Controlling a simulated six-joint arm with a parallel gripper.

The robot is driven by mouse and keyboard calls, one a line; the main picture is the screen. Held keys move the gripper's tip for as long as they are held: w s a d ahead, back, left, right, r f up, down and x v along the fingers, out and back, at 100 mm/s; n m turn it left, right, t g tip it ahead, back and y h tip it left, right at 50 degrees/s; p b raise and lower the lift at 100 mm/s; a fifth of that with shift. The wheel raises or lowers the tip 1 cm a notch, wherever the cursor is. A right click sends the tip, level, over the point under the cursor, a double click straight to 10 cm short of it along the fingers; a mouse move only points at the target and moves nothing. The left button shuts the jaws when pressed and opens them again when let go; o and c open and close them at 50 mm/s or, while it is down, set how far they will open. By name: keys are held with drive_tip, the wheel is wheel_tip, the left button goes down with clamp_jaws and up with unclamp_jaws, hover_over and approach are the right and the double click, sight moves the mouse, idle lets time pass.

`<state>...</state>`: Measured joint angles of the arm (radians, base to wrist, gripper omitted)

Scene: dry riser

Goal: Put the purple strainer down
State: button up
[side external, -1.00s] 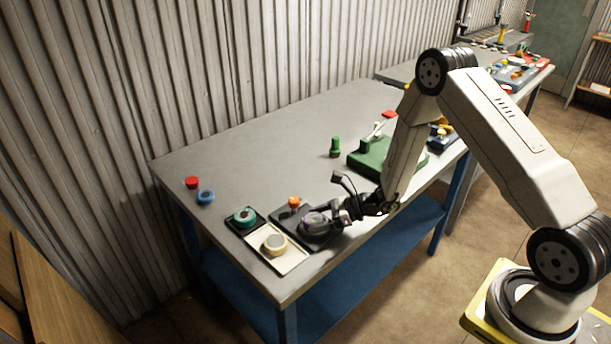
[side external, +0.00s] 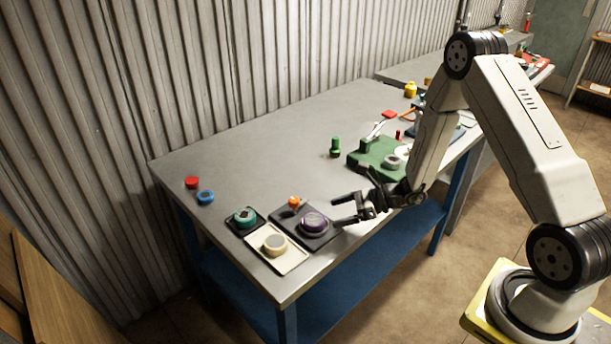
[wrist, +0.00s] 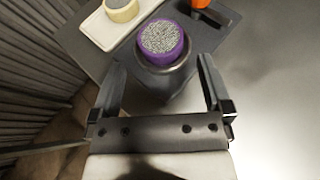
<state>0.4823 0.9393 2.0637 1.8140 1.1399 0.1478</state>
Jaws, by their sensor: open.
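The purple strainer (side external: 313,221), a short purple ring with a grey mesh face, sits upright on a dark round seat on a dark tray (side external: 325,240). In the wrist view the strainer (wrist: 162,38) lies beyond my fingertips, and nothing touches it. My gripper (side external: 340,210) is open and empty, to the right of the strainer in the side view. In the wrist view its two fingers (wrist: 160,72) stand apart with a clear gap between them.
A cream tray with a cream ring (side external: 275,243) and a small dark tray with a green ring (side external: 244,216) adjoin on the left. An orange piece (side external: 294,202) stands behind the strainer. Red (side external: 192,182) and blue (side external: 206,197) caps lie far left. A green fixture (side external: 375,155) stands right.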

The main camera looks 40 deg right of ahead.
drive_tip(key=shift+v, duration=3)
drive_tip(key=shift+s+a+r+n+g, duration=0.15)
drive_tip(key=shift+a+n+g, duration=0.15)
drive_tip(key=shift+a+n, duration=0.15)
drive_tip(key=s+a+r+n+g+h, duration=0.4)
drive_tip(key=s+a+n+g, duration=0.5)
drive_tip(key=n, duration=0.6)
drive_tip(key=r+n+t+h, duration=0.1)
drive_tip(key=n, duration=0.2)
drive_tip(key=d+r+n+t+h, duration=0.1)
drive_tip(key=r+n+h, duration=0.1)
drive_tip(key=n, duration=0.2)
drive_tip(key=s+r+n+h, duration=0.1)
drive_tip(key=n+h, duration=0.1)
drive_tip(key=n, duration=0.2)
drive_tip(key=shift+d+r+t, duration=0.2)
drive_tip(key=shift+r+t, duration=0.15)
drive_tip(key=shift+t, duration=0.05)
